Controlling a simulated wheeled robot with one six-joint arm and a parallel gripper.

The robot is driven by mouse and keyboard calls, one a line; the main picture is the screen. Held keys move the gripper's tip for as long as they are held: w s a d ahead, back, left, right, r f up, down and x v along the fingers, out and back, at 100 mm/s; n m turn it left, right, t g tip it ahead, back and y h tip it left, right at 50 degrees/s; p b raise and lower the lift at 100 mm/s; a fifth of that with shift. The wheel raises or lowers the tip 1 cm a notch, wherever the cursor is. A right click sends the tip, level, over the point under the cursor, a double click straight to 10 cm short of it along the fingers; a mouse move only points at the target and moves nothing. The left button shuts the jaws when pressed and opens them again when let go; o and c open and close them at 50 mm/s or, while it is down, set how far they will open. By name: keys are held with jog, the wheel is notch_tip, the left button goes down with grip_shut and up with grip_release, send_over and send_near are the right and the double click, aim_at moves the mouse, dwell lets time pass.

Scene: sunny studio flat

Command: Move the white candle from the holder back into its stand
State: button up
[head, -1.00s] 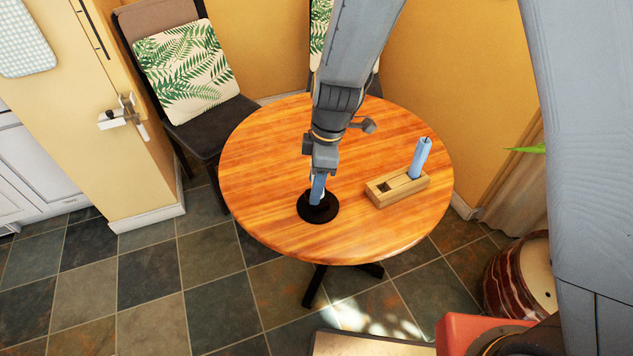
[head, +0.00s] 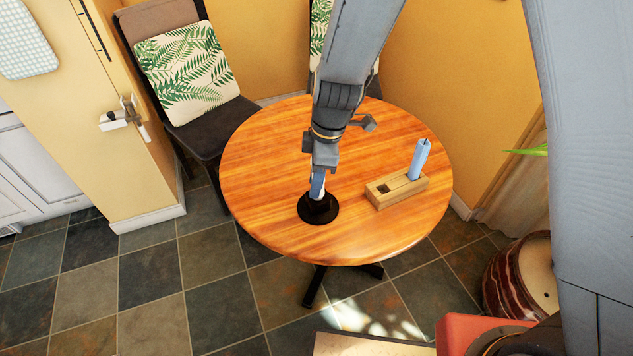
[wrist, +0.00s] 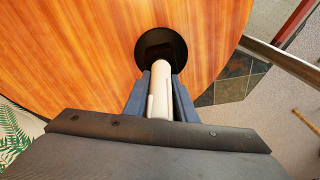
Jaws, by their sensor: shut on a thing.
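My gripper (head: 317,187) is shut on the white candle (wrist: 161,88), which stands between the blue-grey fingers in the wrist view. The candle's far end meets a round black base (head: 308,217) on the table; I cannot tell how deep it sits in it. The black base also shows in the wrist view (wrist: 175,47). In the head view the fingers hide most of the candle. To the right lies a pale wooden block (head: 399,193) with an empty square socket (head: 383,188) at its left end and a blue candle (head: 419,160) upright at its right end.
The round wooden table (head: 265,150) is otherwise clear around the base and block. A dark chair (head: 200,125) with a leaf-print cushion (head: 180,68) stands at the back left. A red-brown drum-like pot (head: 505,280) is on the floor at the right.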

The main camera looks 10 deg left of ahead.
jog(key=shift+r+p, duration=1.45)
jog(key=shift+r, duration=1)
